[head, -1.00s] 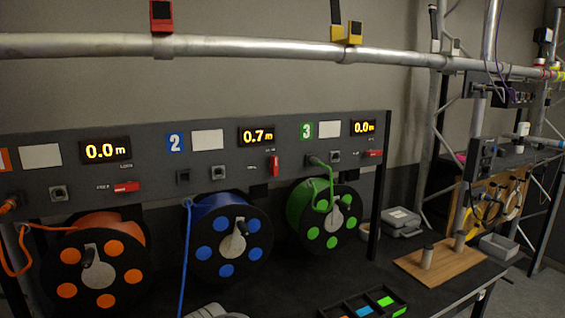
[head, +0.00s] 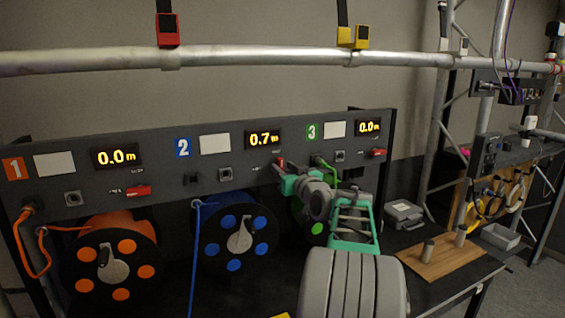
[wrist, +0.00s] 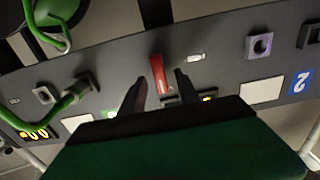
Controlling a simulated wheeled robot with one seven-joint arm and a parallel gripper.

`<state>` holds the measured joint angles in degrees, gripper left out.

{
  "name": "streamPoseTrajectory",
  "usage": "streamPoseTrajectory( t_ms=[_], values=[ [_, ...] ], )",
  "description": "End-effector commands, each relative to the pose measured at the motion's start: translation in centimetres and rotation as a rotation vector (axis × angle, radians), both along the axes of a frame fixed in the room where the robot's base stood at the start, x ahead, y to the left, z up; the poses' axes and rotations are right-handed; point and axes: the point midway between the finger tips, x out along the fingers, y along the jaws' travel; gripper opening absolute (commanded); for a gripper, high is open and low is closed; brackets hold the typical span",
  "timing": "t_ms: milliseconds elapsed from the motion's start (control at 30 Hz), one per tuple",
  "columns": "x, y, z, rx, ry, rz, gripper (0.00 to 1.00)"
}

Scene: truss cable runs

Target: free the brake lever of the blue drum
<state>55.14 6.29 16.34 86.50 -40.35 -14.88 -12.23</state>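The blue drum (head: 262,249) hangs under panel section 2, with a blue cable (head: 195,262) running down at its left. Its red brake lever (head: 280,161) is on the panel right of the label 2, below the 0.7 m display, partly hidden by my gripper (head: 277,170). In the wrist view the red lever (wrist: 157,68) stands out between the two dark fingers of my gripper (wrist: 161,78). The fingers are apart, one on each side of the lever, with gaps visible. Whether they touch it lower down is hidden.
Red levers of sections 1 (head: 138,192) and 3 (head: 378,153) lie sideways. The orange drum (head: 112,257) is at left; my arm covers most of the green drum (head: 318,228). A green cable (wrist: 70,103) plugs in near my gripper. A metal pipe (head: 250,53) crosses above.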

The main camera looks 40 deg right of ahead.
Motion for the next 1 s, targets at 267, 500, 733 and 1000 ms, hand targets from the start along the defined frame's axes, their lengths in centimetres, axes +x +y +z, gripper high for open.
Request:
streamPoseTrajectory(
  t_ms=[267,500,733,1000],
  values=[
    [1.23,-0.31,-0.05,0.000,0.001,0.000,0.38],
    [1.20,-0.29,-0.05,0.000,0.001,0.000,0.26],
    [1.19,-0.28,-0.04,0.000,0.001,0.000,0.07],
    [1.19,-0.27,-0.04,0.000,0.001,0.001,0.00]
  ],
)
